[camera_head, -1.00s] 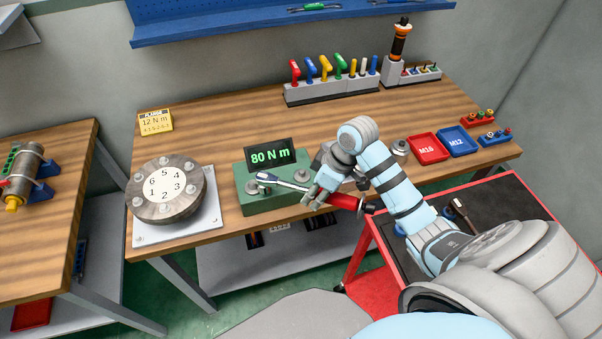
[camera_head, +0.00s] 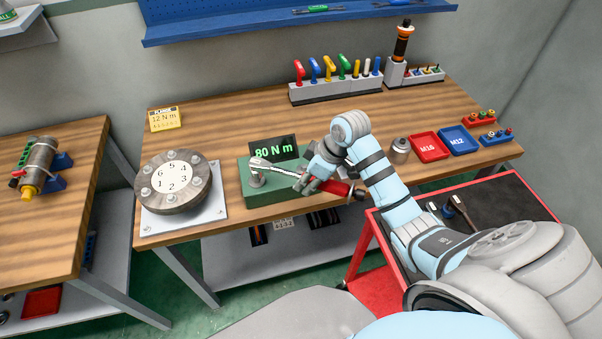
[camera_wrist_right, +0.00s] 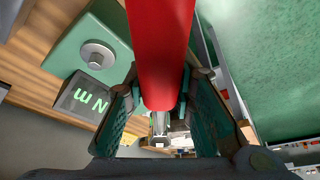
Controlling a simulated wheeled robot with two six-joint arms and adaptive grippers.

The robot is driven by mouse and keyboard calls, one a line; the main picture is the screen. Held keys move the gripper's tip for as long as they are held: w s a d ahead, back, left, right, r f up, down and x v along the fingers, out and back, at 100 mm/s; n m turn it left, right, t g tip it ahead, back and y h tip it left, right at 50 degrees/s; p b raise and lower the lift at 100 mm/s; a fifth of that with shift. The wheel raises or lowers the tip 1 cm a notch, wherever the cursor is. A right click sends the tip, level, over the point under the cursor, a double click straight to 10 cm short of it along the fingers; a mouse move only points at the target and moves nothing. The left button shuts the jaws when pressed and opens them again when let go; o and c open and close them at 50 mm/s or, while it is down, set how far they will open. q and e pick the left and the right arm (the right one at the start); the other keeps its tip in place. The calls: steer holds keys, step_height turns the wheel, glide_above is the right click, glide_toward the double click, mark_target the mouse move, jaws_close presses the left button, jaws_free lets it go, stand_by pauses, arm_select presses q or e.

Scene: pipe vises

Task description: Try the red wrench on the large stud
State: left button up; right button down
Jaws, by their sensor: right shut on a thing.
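The red wrench has a red handle (camera_head: 336,187) and a bright metal shaft and head (camera_head: 260,164). My right gripper (camera_head: 312,180) is shut on it near where the handle meets the shaft. The handle also fills the upper middle of the right wrist view (camera_wrist_right: 160,45). In the right wrist view a stud (camera_wrist_right: 97,55) shows on the block. The block's display (camera_head: 273,149) reads 80 N m. My left gripper is out of view.
A round numbered flange (camera_head: 172,181) stands left of the block. A grey holder (camera_head: 335,88) with coloured keys stands behind. Red (camera_head: 429,146) and blue (camera_head: 459,141) trays lie to the right. A red cart (camera_head: 384,262) stands in front.

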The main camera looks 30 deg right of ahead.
steer(key=shift+s+r, duration=0.3)
steer(key=shift+s, duration=0.1)
steer(key=w, duration=0.3)
steer(key=shift+a+f, duration=0.25)
steer(key=shift+f, duration=0.05)
steer(key=shift+s+f, duration=0.1)
steer(key=shift+s, duration=0.6)
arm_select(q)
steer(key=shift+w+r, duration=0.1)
arm_select(e)
steer(key=shift+f, duration=0.35)
steer(key=shift+w, duration=0.1)
stand_by(0.3)
